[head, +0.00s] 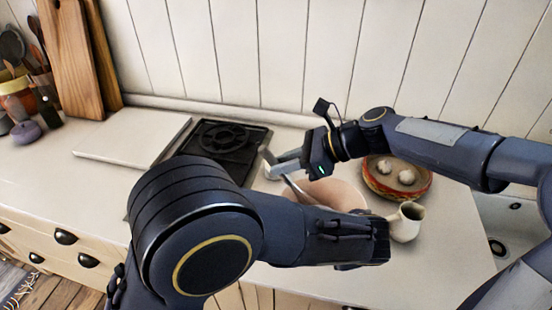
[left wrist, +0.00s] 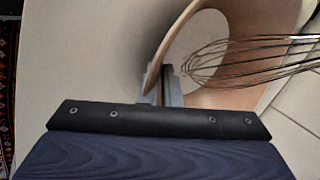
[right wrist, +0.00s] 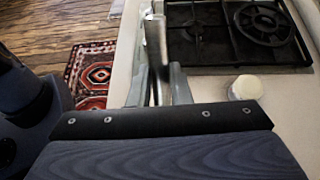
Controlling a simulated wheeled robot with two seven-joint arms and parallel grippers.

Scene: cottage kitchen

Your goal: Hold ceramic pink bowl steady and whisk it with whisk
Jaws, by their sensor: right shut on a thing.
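The pink bowl (head: 340,192) stands on the counter behind my left forearm, which hides its near part in the head view. In the left wrist view, the bowl (left wrist: 236,97) has its rim between the fingers of my left gripper (left wrist: 163,88), which looks shut on it. My right gripper (head: 284,163) is shut on the handle of the whisk (right wrist: 156,45), left of the bowl in the head view. The whisk's wire loops (left wrist: 235,62) show over the bowl's opening in the left wrist view. Whether they touch the bowl's bottom I cannot tell.
A black stove top (head: 222,146) lies left of the bowl. A small white-lidded jar (right wrist: 245,86) stands between them. A plate with round pale items (head: 384,188) and a cream jug (head: 406,222) stand on the right. A white board (head: 130,138) lies left of the stove.

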